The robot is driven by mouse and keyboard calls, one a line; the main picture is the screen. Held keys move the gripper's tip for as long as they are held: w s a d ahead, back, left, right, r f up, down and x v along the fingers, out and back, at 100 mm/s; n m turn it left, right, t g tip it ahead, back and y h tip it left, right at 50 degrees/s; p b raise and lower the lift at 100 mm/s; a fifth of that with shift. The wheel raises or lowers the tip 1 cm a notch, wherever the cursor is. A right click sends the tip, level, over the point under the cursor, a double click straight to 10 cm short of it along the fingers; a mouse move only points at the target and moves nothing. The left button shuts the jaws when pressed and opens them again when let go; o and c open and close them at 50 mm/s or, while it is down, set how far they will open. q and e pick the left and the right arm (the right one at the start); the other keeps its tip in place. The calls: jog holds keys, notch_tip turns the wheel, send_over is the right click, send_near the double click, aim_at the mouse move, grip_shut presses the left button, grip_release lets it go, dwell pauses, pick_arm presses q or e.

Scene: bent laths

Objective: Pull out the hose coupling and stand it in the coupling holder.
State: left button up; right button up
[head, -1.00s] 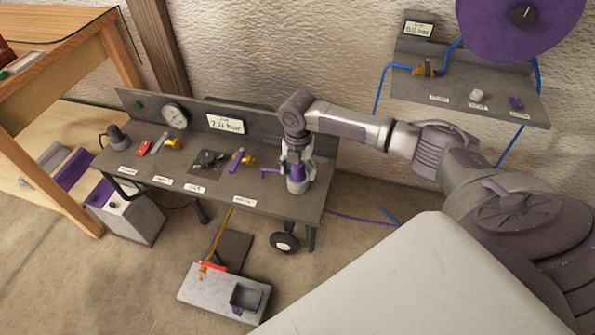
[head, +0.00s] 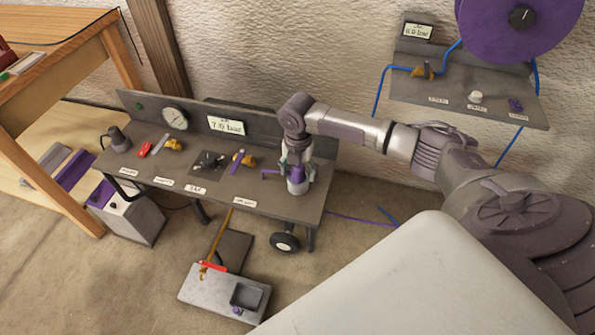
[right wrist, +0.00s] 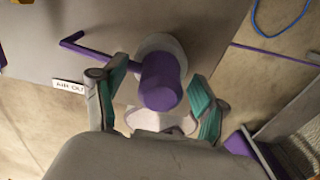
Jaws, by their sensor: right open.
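A purple cylinder, apparently the hose coupling (right wrist: 161,80), sits in a pale grey collar at the right end of the bench, near an "AIR OUT" label (right wrist: 69,87). My right gripper (head: 297,172) is over this end of the bench, pointing down. In the right wrist view its green-padded fingers (right wrist: 158,100) are open on either side of the purple cylinder, with gaps visible. A purple lever (right wrist: 85,47) sticks out beside it. A dark square cup (head: 247,295) on a low grey block may be the coupling holder; I cannot tell for sure. My left gripper is not in view.
The grey bench (head: 270,205) carries a dial gauge (head: 175,117), a display (head: 225,125) and several valves and levers. A wall shelf (head: 480,100) with a purple reel (head: 515,25) is at upper right. A wooden table (head: 60,65) stands left. A purple hose (head: 352,218) lies on the floor.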

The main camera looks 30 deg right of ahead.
jog(key=shift+r, duration=0.1)
dwell(0.3)
jog(key=shift+p, duration=0.35)
grip_shut()
jog(key=shift+r+p, duration=2.95)
jog(key=shift+p, duration=0.4)
